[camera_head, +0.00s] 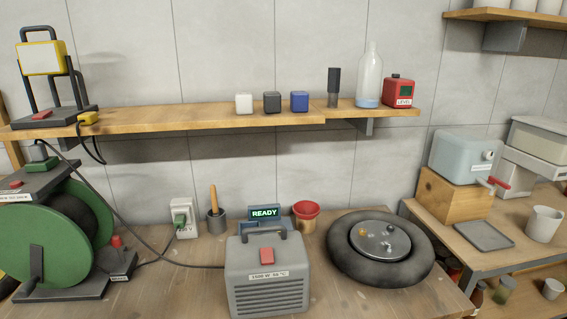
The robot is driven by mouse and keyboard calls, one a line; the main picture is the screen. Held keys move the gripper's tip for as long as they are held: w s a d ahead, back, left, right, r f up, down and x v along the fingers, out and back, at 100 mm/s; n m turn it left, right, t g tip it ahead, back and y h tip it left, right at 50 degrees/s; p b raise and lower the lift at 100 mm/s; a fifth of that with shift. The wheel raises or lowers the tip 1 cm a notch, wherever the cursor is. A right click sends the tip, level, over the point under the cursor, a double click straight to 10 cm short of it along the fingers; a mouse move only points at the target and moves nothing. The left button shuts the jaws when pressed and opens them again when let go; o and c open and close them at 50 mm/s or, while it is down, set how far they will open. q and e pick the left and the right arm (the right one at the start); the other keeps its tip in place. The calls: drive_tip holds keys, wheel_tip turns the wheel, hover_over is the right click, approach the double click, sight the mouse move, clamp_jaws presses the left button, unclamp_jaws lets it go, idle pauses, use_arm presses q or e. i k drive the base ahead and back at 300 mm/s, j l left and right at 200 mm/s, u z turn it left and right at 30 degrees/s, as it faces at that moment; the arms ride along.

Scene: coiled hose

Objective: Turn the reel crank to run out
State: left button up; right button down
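A large green reel (45,240) stands on the workbench at the left. Its round green side faces the camera, and a dark coil (82,217) shows between its two sides. A dark upright bar (36,262) shows at the front of the reel; I cannot tell whether it is the crank or part of the stand. A grey plug (38,151) sits on top of the reel housing beside a red switch. A dark cable (130,228) runs from there to the grey heater (267,275). Neither of my grippers is in view.
A small dark box (118,262) with a red knob sits right of the reel. A wall socket (184,217), a lit READY display (264,212), a red cup (306,214) and a dark ring-shaped object (345,265) stand farther right. A wooden shelf (190,116) hangs above.

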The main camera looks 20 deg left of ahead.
sight(40, 246)
drive_tip(key=k+j+z, duration=0.2)
drive_tip(key=j+z, duration=0.3)
drive_tip(key=k+j+z, duration=0.25)
drive_tip(key=j+z, duration=0.2)
drive_tip(key=k+j+z, duration=0.3)
drive_tip(key=z, duration=0.2)
drive_tip(key=k+j+z, duration=0.15)
drive_tip(key=k+z, duration=0.6)
drive_tip(key=k, duration=0.7)
drive_tip(key=k+j+u, duration=0.2)
drive_tip(key=k, duration=0.3)
drive_tip(key=k+j+u, duration=0.1)
drive_tip(key=k+u, duration=0.15)
drive_tip(key=k, duration=0.25)
